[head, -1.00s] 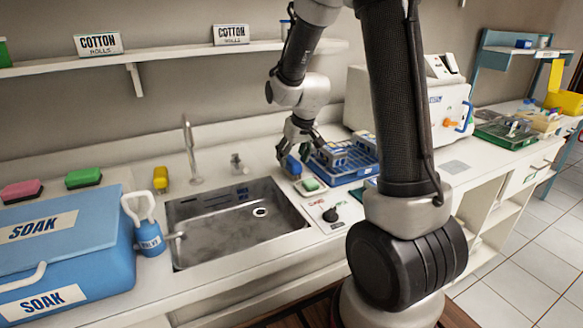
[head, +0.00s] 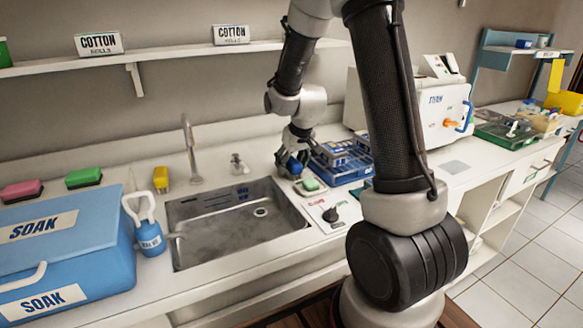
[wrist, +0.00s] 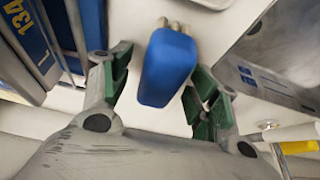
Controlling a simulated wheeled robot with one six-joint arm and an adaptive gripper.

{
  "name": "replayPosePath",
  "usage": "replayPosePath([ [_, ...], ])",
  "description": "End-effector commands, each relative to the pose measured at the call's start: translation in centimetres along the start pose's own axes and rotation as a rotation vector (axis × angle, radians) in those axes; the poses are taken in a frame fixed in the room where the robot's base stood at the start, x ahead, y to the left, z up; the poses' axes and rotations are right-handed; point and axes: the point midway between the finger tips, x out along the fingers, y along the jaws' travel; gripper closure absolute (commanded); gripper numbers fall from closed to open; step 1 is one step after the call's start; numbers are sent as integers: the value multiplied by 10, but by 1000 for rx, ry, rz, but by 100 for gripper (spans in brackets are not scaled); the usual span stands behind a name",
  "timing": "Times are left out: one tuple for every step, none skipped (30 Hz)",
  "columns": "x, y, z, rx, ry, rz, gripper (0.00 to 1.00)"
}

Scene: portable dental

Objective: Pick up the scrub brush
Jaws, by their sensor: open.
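A blue block-like object with pale nubs at one end, apparently the scrub brush (wrist: 168,66), lies between the fingers of my gripper (wrist: 160,86) in the wrist view. The open fingers with green pads stand on either side of it, with a visible gap on the left; the right pad is close, and contact cannot be told. In the head view my gripper (head: 285,160) is low over the counter, just right of the sink's back corner. The blue brush (head: 295,166) shows there, partly hidden by the fingers.
A blue rack (head: 343,174) stands close right of my gripper. The metal sink (head: 235,225) is on the left. A small dish with a green pad (head: 310,184) lies just in front. A blue soak box (head: 60,255) fills the far left.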

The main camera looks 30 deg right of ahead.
Motion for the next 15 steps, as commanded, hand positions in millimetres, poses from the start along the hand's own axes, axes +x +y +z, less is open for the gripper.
replayPosePath([
  [0,0,0,0,0,0,39],
  [0,0,0,0,0,0,39],
  [0,0,0,0,0,0,39],
  [0,0,0,0,0,0,39],
  [0,0,0,0,0,0,39],
  [0,0,0,0,0,0,39],
  [0,0,0,0,0,0,41],
  [0,0,0,0,0,0,47],
  [0,0,0,0,0,0,54],
  [0,0,0,0,0,0,59],
  [0,0,0,0,0,0,65],
  [0,0,0,0,0,0,72],
  [0,0,0,0,0,0,78],
  [0,0,0,0,0,0,83],
  [0,0,0,0,0,0,90],
])
